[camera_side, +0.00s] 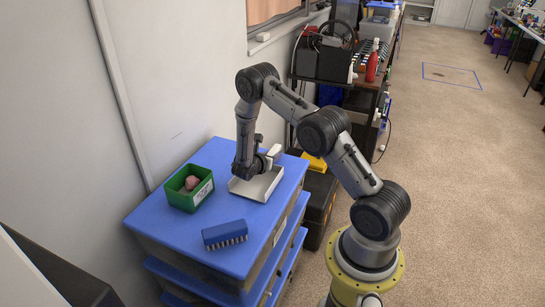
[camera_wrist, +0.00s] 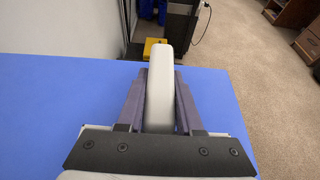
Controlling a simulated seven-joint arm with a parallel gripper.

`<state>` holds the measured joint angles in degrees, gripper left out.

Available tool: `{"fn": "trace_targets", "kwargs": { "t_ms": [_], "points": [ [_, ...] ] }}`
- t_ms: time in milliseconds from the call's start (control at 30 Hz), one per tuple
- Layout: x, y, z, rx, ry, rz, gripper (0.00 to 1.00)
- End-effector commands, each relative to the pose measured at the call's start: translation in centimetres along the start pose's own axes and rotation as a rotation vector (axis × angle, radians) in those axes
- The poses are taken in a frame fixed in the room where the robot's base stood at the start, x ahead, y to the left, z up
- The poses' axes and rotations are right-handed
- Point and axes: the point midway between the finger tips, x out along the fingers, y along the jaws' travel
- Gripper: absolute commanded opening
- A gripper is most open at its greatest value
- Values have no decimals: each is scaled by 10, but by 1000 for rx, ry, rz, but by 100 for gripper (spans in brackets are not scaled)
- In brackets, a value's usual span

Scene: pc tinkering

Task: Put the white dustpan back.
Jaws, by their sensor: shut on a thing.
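The white dustpan (camera_side: 258,184) is at the far right part of the blue cabinet top (camera_side: 205,250), its pan down at or just above the surface. I cannot tell whether it touches. My gripper (camera_side: 268,160) is above the pan, shut on the dustpan's handle. In the wrist view the pale handle (camera_wrist: 160,75) stands between the two dark fingers of my gripper (camera_wrist: 160,90), and most of the pan is hidden behind the gripper body.
A green bin (camera_side: 180,198) with a pinkish object in it stands at the left on the cabinet top. A blue brush (camera_side: 225,234) lies near the front. Bare blue surface lies between them. A wall runs along the left, and a cluttered shelf cart (camera_side: 360,90) stands behind.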

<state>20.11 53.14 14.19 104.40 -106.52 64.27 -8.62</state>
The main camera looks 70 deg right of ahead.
Motion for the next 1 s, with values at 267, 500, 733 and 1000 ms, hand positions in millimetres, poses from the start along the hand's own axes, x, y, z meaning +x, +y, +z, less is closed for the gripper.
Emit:
{"fn": "trace_targets", "kwargs": {
  "t_ms": [267,500,733,1000],
  "points": [
    [1,0,-3,1,-2,1,0],
    [2,0,-6,0,-1,0,45],
    [2,0,-6,0,-1,0,65],
    [-2,1,-3,1,-1,2,65]
  ]
}}
